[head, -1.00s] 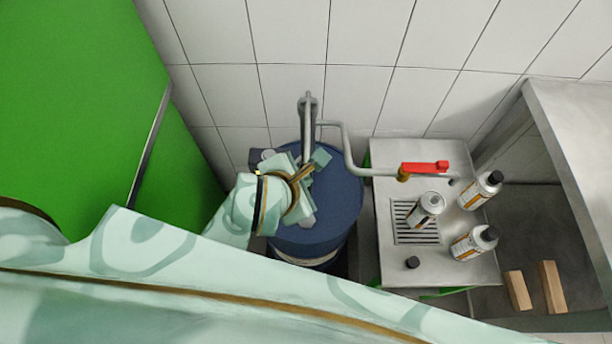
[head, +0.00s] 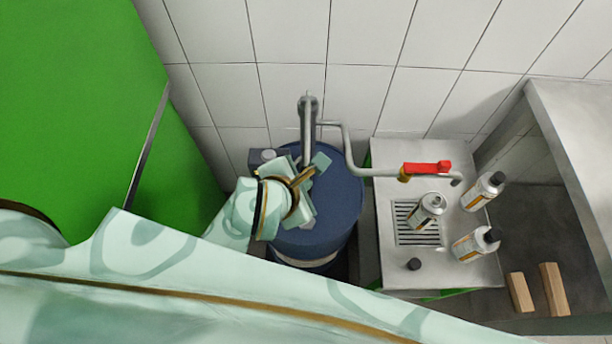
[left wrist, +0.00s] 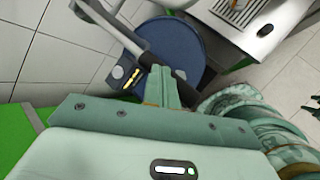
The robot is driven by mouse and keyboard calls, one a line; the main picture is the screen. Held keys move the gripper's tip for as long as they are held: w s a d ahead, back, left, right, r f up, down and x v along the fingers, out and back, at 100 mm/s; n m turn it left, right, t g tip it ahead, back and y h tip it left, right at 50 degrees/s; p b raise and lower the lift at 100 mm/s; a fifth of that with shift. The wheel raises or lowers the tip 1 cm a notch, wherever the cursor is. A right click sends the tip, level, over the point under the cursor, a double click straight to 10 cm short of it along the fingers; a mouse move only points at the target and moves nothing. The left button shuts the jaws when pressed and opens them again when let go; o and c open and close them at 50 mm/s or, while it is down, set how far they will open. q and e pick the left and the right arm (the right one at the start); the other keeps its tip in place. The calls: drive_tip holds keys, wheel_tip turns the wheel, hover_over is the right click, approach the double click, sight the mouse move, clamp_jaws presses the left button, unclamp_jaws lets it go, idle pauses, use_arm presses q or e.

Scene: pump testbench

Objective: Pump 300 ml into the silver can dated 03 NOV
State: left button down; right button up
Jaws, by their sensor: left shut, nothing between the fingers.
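The open silver can (head: 428,208) stands on the grate under the pump's outlet pipe (head: 358,160). Two similar cans with black caps, the upper can (head: 482,190) and the lower can (head: 476,244), stand to its right. Their dates are too small to read. A loose black cap (head: 414,264) lies on the bench. The pump's grey handle (head: 308,130) rises over the blue drum (head: 340,205); it also shows in the left wrist view (left wrist: 112,28). My left gripper (head: 318,166) is shut and empty, close by the handle above the drum; its fingers (left wrist: 163,82) show in the wrist view. Contact is unclear.
A red valve lever (head: 428,167) sits on the outlet pipe. A dark meter box (left wrist: 126,76) with a lit yellow display is beside the drum. The metal bench (head: 385,275) has a grate. Wooden blocks (head: 553,288) lie right. A green panel (head: 70,100) fills the left.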

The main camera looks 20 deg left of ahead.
use_arm(q)
drive_tip(key=shift+s+d+f+b, duration=0.1)
drive_tip(key=shift+s+f+b, duration=0.1)
drive_tip(key=shift+f+b, duration=1.15)
drive_tip(key=shift+s+f+b, duration=0.15)
drive_tip(key=shift+f+b, duration=0.9)
drive_tip(key=shift+f, duration=0.6)
idle(2.0)
idle(0.6)
drive_tip(key=shift+w+r+p, duration=0.2)
drive_tip(key=shift+r+p, duration=1.45)
drive_tip(key=shift+r, duration=0.05)
drive_tip(key=shift+w+r+p, duration=0.15)
drive_tip(key=shift+r+p, duration=1.5)
drive_tip(key=shift+r, duration=0.1)
drive_tip(key=shift+w+r+p, duration=0.2)
drive_tip(key=shift+r+p, duration=1.45)
drive_tip(key=shift+r, duration=0.05)
